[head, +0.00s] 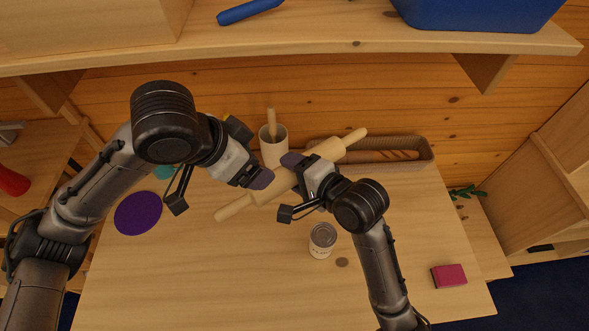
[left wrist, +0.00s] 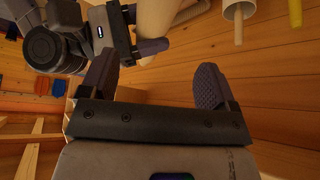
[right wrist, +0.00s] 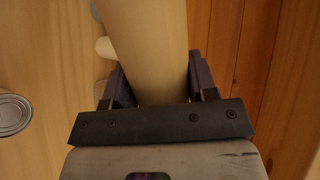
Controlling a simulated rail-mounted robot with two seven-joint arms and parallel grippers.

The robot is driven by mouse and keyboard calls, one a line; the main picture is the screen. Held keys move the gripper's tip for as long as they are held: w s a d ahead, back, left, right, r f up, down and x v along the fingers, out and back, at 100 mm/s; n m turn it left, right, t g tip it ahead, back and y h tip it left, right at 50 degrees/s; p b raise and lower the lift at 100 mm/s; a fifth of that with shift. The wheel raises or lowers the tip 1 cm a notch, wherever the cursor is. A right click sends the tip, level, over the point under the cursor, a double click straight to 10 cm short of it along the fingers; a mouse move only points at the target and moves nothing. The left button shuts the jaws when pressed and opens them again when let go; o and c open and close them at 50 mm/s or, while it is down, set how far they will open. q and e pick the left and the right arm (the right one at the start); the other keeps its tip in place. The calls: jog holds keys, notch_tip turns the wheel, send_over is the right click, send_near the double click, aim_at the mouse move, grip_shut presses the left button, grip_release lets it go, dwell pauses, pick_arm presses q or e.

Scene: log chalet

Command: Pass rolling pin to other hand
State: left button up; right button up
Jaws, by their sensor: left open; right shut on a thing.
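The pale wooden rolling pin (head: 331,149) is held above the table, slanting from lower left to upper right in the head view. My right gripper (head: 300,166) is shut on its barrel. In the right wrist view the barrel (right wrist: 150,50) runs between the two fingers (right wrist: 160,82). My left gripper (head: 259,179) is open and empty, close to the pin's left half. In the left wrist view its fingers (left wrist: 155,85) are spread, with the pin (left wrist: 154,20) and my right gripper beyond them. The head view does not clearly show whether the left fingers touch the pin.
A holder (head: 273,150) with a wooden handle stands behind the pin. A basket (head: 425,152) with a bread-like loaf lies at the back. A can (head: 322,240), a purple disc (head: 138,213) and a magenta box (head: 449,276) are on the table (head: 220,285). A shelf (head: 320,50) hangs above.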

pick_arm(q)
jog(key=w+a+f+n+t+h, duration=0.1)
jog(key=w+a+f+n+t, duration=0.15)
jog(key=a+t, duration=0.3)
jog(key=w+a+f+n+t, duration=0.2)
jog(key=a+f+n+t, duration=0.15)
jog(key=a, duration=0.25)
jog(key=s+a+f+n+t+y, duration=0.2)
jog(key=s+a+f+y, duration=0.25)
jog(key=a+f, duration=0.2)
jog(key=s+d+f+g, duration=0.1)
jog(key=s+f+g, duration=0.4)
jog(key=s+f, duration=0.6)
jog(key=s+d+f+n+g+y, duration=0.1)
jog(key=s+f+g, duration=0.4)
jog(key=s+f, duration=0.6)
jog(key=s+d, duration=0.1)
jog(key=s, duration=0.3)
jog(key=shift+s+g, duration=0.25)
jog(key=shift+g, duration=0.15)
